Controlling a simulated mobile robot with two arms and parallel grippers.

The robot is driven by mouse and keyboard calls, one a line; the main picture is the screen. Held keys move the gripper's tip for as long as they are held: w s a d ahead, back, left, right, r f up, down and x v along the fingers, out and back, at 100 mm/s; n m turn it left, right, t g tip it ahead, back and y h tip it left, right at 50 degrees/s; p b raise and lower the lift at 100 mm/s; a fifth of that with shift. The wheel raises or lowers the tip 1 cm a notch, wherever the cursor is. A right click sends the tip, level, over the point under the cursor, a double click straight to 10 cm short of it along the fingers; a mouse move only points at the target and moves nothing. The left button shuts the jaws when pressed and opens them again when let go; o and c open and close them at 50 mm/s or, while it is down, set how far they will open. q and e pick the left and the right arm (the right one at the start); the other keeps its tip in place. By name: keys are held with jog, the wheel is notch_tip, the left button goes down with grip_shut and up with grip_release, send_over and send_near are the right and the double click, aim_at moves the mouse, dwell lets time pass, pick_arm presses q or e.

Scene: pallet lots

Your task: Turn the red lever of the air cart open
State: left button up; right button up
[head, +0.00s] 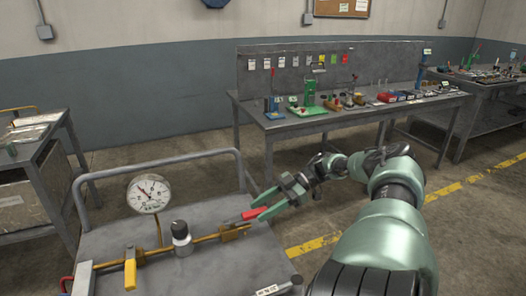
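The air cart (215,272) fills the lower left of the head view, with a grey top and a bent tube rail. A brass pipe runs across it, with a round white gauge (149,194) on a stem. The red lever (254,213) is at the pipe's right end, by a brass valve body (232,232). My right gripper (264,208) reaches in from the right, its green fingertips at the red lever's end. The fingers partly cover the lever, and I cannot tell whether they are closed on it. My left gripper is out of view.
A yellow lever (130,268) and a grey-capped fitting (181,238) stand on the same pipe. A red handle (66,284) is at the cart's left edge. A workbench (345,118) with tools is behind, and another table (30,216) is at left.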

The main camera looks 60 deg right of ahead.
notch_tip(320, 180, up, 20)
jog(key=p, duration=1.1)
